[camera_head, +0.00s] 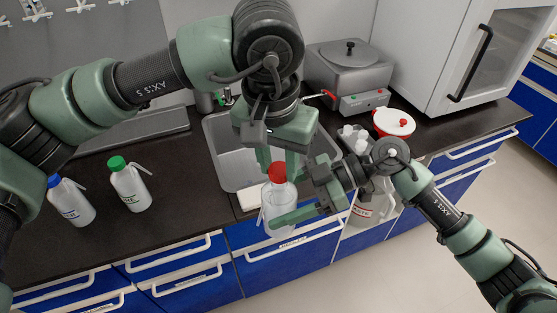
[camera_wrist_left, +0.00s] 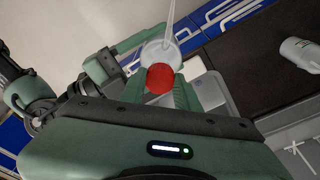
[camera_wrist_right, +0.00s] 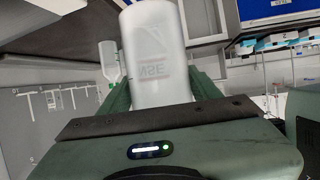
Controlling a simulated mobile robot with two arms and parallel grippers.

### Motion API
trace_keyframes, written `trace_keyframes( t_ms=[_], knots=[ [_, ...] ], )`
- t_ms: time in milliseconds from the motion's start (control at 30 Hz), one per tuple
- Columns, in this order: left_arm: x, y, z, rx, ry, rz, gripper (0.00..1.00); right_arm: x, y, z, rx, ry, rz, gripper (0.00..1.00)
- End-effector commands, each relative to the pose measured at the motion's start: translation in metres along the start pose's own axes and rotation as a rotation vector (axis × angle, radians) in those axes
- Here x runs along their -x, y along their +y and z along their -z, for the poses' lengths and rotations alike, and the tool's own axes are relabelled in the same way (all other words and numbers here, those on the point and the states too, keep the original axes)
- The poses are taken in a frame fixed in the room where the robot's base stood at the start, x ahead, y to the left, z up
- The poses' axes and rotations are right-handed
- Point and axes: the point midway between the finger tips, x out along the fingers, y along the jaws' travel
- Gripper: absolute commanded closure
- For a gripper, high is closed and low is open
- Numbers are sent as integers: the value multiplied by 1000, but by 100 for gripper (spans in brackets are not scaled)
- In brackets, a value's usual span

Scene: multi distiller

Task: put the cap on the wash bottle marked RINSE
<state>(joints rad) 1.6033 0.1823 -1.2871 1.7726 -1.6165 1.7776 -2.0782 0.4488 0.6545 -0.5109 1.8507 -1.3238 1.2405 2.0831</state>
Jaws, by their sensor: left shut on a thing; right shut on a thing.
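The red cap (camera_head: 277,172) is between the fingers of my left gripper (camera_head: 278,163), which is shut on it. It also shows in the left wrist view (camera_wrist_left: 160,78). My right gripper (camera_head: 288,208) is shut on the body of a translucent white wash bottle (camera_head: 279,205), held roughly upright in front of the sink. The cap is at the bottle's top; I cannot tell whether it is seated. The bottle's spout shows in the left wrist view. In the right wrist view the bottle (camera_wrist_right: 153,50) carries a faint label that I cannot read surely.
A blue-capped bottle (camera_head: 70,200) and a green-capped bottle (camera_head: 130,184) stand on the dark counter (camera_head: 110,235) at left. The sink (camera_head: 225,150) is behind my grippers.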

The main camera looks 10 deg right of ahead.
Motion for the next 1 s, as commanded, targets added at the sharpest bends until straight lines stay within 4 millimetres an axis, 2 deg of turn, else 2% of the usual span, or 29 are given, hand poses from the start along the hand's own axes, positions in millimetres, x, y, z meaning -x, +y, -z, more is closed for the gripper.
trace_keyframes(
  t_ms=[867,1000],
  knots=[
    [-11,0,-2,-4,1,-1,100,0,0,2,2,3,-1,60],
    [-11,-1,-2,-117,-1,-18,100,0,0,2,2,3,-1,60]
  ],
)
